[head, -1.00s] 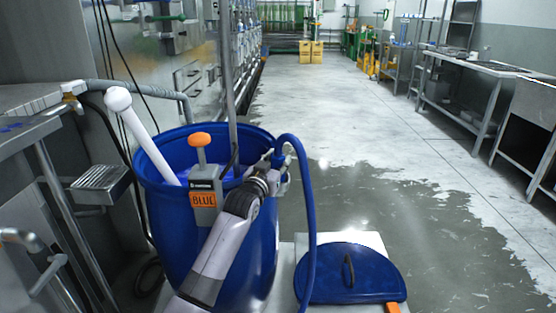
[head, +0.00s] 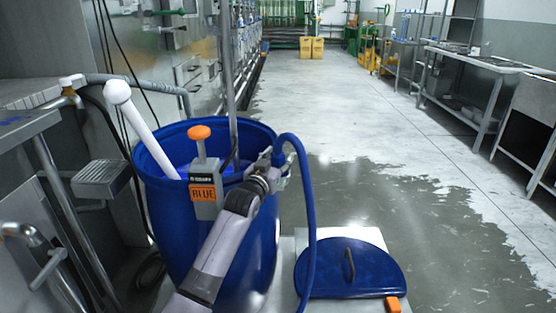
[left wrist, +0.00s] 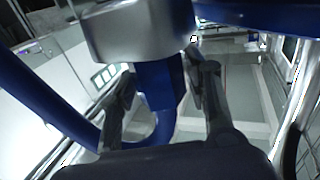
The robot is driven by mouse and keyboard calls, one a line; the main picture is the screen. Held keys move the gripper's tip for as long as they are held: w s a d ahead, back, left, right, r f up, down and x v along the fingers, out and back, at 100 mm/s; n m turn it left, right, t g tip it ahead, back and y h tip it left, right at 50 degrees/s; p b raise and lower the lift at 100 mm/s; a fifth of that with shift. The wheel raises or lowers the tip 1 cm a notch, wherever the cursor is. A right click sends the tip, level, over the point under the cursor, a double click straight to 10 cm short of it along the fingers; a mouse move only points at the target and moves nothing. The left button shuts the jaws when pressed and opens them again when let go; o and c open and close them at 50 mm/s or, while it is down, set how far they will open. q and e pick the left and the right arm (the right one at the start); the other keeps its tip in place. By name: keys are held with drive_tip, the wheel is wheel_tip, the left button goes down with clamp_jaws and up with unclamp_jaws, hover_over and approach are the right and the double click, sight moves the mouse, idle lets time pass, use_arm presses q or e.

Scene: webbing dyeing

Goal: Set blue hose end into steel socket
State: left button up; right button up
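The blue hose (head: 306,215) rises beside the blue drum (head: 245,255), arches over and comes down to my left gripper (head: 276,168) at the drum's right rim. My right gripper is in neither view.
A grey box labelled BLUE (head: 205,190) with an orange knob hangs on the drum's rim. A white paddle (head: 140,125) leans in the drum. A blue lid (head: 350,275) lies at the lower right. Steel benches (head: 468,75) stand far right, and the floor between is clear.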

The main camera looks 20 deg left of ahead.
use_arm(q)
drive_tip(key=shift+o, duration=0.8)
drive_tip(key=shift+f, duration=0.1)
